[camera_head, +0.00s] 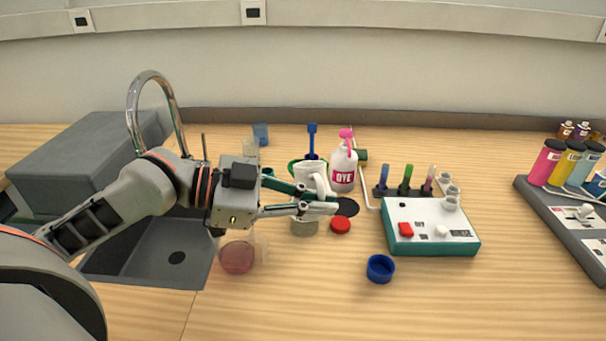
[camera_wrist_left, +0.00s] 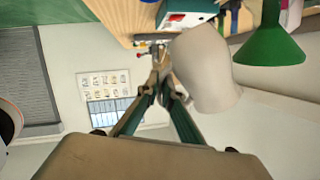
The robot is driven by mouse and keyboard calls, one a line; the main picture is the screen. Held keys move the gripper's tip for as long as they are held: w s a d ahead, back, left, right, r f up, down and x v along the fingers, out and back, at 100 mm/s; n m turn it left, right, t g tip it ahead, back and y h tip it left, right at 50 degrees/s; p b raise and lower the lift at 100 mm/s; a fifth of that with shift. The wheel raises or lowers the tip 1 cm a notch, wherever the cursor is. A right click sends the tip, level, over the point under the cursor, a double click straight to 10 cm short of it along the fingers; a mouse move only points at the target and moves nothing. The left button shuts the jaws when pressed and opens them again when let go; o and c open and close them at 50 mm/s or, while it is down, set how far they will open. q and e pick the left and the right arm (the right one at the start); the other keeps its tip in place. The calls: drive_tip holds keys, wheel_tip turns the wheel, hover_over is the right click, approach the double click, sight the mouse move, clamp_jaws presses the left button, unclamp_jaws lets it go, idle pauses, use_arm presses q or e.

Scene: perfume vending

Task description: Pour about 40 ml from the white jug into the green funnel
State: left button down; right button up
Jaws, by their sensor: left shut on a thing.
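The white jug (camera_head: 312,171) is held up over the table near the middle of the head view. My left gripper (camera_head: 326,199) is shut on its handle side. In the left wrist view, my left gripper (camera_wrist_left: 161,82) grips the pale jug (camera_wrist_left: 204,68), which leans in that picture. How much it is tilted is hard to judge. The green funnel (camera_head: 292,166) is mostly hidden behind the jug in the head view. It shows beside the jug and apart from it in the left wrist view (camera_wrist_left: 270,48). No liquid stream is visible. My right gripper is not in view.
A white dye bottle (camera_head: 343,170) with a pink top stands just right of the jug. A white-and-teal device (camera_head: 430,224), a red cap (camera_head: 340,225), a blue ring-shaped cap (camera_head: 380,268) and a round flask of pink liquid (camera_head: 237,257) stand nearby. A sink (camera_head: 150,262) lies left.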

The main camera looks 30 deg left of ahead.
sight(317, 178)
use_arm(q)
drive_tip(key=shift+n+h, duration=0.3)
drive_tip(key=shift+n, duration=0.3)
drive_tip(key=r, duration=0.1)
drive_tip(key=r+p, duration=0.1)
drive_tip(key=r, duration=0.1)
drive_tip(key=w+a+r+p, duration=0.1)
drive_tip(key=shift+r, duration=0.15)
drive_tip(key=r, duration=0.1)
drive_tip(key=w+r+n+p, duration=0.1)
drive_tip(key=a+r+n+g+p, duration=0.1)
drive_tip(key=shift+w+a+h, duration=0.1)
drive_tip(key=shift+w+h, duration=0.15)
drive_tip(key=shift+h, duration=0.15)
drive_tip(key=shift+a+f+n, duration=0.1)
drive_tip(key=shift+f+n, duration=0.2)
drive_tip(key=shift+n, duration=0.2)
drive_tip(key=shift+w+a+r+n+h, duration=0.1)
drive_tip(key=shift+w+a+n+h, duration=0.1)
drive_tip(key=shift+w+n+h, duration=0.3)
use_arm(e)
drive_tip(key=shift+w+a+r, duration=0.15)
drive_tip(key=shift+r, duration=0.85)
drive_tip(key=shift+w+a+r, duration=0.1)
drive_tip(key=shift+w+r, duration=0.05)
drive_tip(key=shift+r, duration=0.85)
use_arm(q)
drive_tip(key=shift+s, duration=0.15)
